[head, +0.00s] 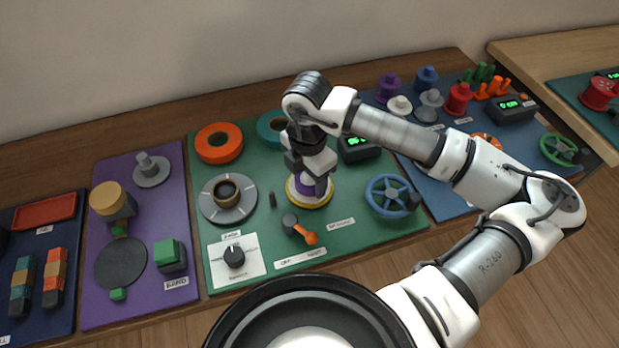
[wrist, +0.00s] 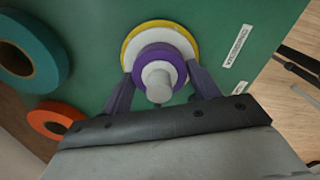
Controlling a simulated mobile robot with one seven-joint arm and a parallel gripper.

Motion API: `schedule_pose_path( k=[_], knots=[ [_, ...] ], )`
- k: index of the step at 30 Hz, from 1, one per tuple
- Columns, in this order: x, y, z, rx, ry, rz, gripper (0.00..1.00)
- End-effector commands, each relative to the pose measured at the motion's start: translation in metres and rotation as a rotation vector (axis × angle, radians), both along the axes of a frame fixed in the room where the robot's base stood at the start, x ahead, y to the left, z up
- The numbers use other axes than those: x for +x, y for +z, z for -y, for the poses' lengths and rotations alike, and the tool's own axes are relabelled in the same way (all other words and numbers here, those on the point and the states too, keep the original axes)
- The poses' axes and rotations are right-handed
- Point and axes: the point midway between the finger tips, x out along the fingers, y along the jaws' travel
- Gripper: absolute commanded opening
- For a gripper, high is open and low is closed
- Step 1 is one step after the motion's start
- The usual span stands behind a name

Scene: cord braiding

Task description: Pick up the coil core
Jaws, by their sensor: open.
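A purple spool-like piece with a grey peg in its middle, which looks like the coil core (wrist: 150,58), sits on a white disc with a yellow rim (wrist: 185,35) on the green mat. In the head view the yellow-rimmed disc (head: 296,199) shows under my gripper (head: 314,184), which hides much of the purple piece. My gripper points down over it. In the wrist view my gripper (wrist: 160,75) is open, with one dark finger on each side of the purple piece. I cannot tell whether the fingers touch it.
An orange ring (head: 219,155) and a teal ring (head: 264,130) lie behind on the green mat. A grey disc with a dark cup (head: 228,214) lies left, an orange-handled lever (head: 309,237) in front, and a blue handwheel (head: 374,205) right.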

Motion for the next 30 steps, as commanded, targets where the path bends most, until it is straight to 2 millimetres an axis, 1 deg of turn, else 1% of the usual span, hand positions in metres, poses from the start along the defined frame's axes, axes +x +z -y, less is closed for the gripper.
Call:
schedule_pose_path(
  k=[4, 14, 23, 26, 30],
  knots=[
    [0.0, 0.0, 0.0, 0.0, 0.0, 0.0, 0.59],
    [0.0, 0.0, 0.0, 0.0, 0.0, 0.0, 0.16],
    [0.0, 0.002, 0.0, 0.0, 0.0, 0.001, 0.15],
    [0.001, 0.008, 0.0, 0.0, 0.0, 0.001, 0.15],
    [0.001, 0.024, 0.0, -0.001, 0.0, 0.005, 0.15]
  ],
)
